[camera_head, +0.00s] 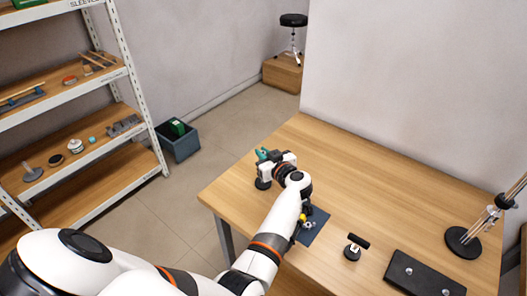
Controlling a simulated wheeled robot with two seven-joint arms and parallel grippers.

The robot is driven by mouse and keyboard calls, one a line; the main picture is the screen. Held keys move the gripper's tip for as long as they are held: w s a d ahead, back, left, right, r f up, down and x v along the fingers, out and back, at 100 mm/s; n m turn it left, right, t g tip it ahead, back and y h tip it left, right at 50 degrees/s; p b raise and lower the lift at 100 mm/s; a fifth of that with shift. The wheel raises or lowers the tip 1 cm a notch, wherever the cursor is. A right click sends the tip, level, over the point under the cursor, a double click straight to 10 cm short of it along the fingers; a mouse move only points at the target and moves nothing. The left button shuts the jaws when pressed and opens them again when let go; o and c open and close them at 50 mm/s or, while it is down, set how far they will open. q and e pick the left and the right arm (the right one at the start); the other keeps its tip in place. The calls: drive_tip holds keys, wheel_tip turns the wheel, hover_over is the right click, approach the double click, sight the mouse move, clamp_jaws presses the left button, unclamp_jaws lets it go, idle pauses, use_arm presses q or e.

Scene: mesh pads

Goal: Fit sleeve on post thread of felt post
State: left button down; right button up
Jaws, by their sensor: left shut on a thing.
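My left gripper (264,161) is at the far left corner of the wooden table (380,190). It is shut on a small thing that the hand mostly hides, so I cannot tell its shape. A teal part shows at the gripper's far side. A dark round base (263,184) stands on the table just below the gripper; anything rising from it is hidden by the hand. I cannot make out the sleeve, the felt post or its thread clearly. My right gripper is not in view.
A dark mat (312,228) with small parts lies partly behind my left arm. A small black T-shaped piece (355,246), a black plate (424,275) and a round-based stand (463,243) are to the right. The table's back middle is clear. Shelves (70,90) stand left.

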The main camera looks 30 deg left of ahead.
use_arm(q)
drive_tip(key=shift+f+b, duration=0.6)
drive_tip(key=shift+f, duration=0.8)
drive_tip(key=c, duration=1.3)
unclamp_jaws()
drive_tip(key=shift+c, duration=0.2)
wheel_tip(320, 180, up, 10)
drive_tip(key=p, duration=1.2)
